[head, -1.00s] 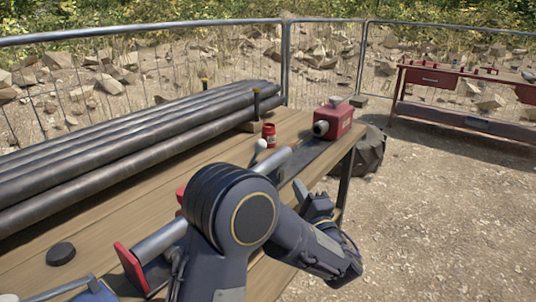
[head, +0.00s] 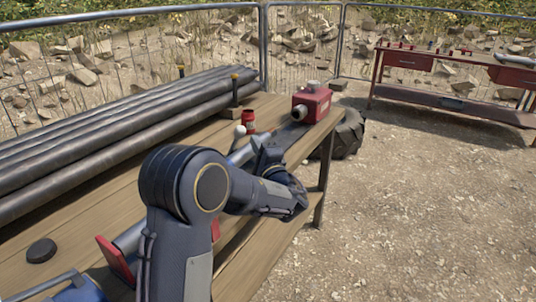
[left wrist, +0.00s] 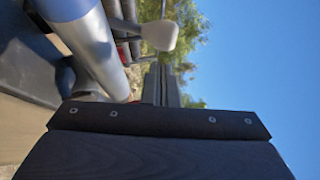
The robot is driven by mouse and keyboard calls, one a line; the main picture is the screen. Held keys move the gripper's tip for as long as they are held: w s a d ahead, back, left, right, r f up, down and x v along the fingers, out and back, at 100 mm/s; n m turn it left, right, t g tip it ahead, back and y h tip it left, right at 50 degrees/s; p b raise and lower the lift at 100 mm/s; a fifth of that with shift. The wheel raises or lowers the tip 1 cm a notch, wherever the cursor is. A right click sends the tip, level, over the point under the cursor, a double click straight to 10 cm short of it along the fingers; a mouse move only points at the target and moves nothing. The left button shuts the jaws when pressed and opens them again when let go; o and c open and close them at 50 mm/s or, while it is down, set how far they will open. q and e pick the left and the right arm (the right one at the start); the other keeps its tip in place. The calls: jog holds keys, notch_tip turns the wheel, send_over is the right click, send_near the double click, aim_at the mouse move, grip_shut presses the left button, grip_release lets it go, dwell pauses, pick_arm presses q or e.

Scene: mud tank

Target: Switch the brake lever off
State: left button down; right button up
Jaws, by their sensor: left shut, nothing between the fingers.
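The brake lever, with a pale round knob (head: 240,131), stands beside a grey metal pipe (head: 132,238) on the wooden table. In the left wrist view the lever's pale knob (left wrist: 159,36) is at the top centre, close beyond the gripper. The pipe (left wrist: 88,40) runs along the upper left there. My left gripper (head: 266,150) is shut and empty, over the pipe and just right of the knob, with a small gap in the picture. My arm hides the middle of the pipe. My right gripper is out of view.
A red can (head: 248,121) stands just behind the knob. A red machine (head: 312,103) sits at the table's far end. Long dark pipes (head: 110,125) fill the table's left side. A black puck (head: 41,250) lies at the front left. Open gravel lies to the right.

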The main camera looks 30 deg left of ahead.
pick_arm(q)
jog(key=shift+s+a+r, duration=0.1)
jog(key=shift+a+r, duration=0.15)
jog(key=shift+a, duration=0.5)
jog(key=a+r+n+g+h+p, duration=0.3)
jog(key=a+r+n+h, duration=0.1)
jog(key=a, duration=0.6)
jog(key=shift+w+a+r+g+h, duration=0.3)
jog(key=shift+w+a+r+h, duration=0.1)
jog(key=shift+h, duration=0.1)
jog(key=shift+s+a, duration=0.1)
